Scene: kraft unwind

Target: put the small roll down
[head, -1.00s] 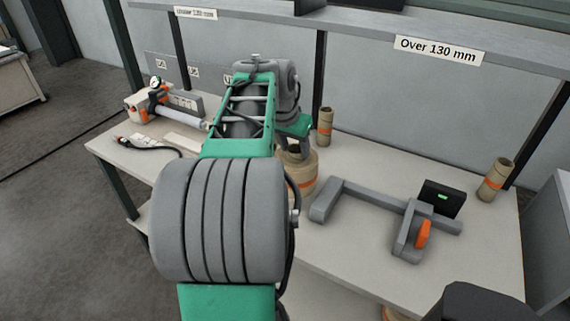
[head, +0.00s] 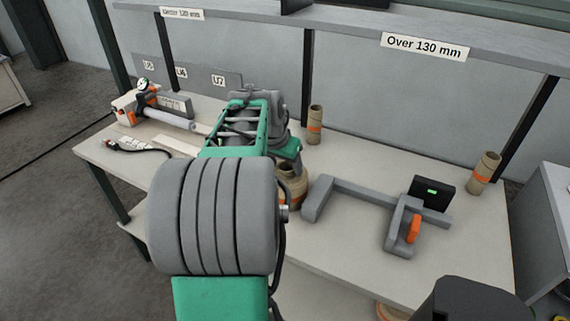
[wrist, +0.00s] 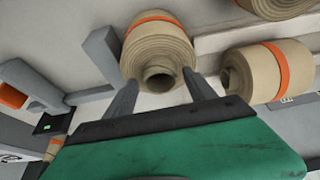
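A small kraft roll (wrist: 158,45) with an orange band stands between the two fingers of my gripper (wrist: 160,82) in the wrist view. The fingers lie against its sides near the top end, and its open core faces the camera. In the head view the roll (head: 292,190) shows below the wrist, over the bench (head: 345,245), partly hidden by my arm. It looks upright and close to the bench top; whether its base touches cannot be told.
A grey gauge (head: 365,195) with an orange slider and a black display (head: 432,193) stands right of the roll. Upright rolls stand at the back (head: 315,125) and right (head: 484,172). Shelf labels read "Over 130 mm" (head: 423,47) and another less clear. A cable tool (head: 135,147) lies left.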

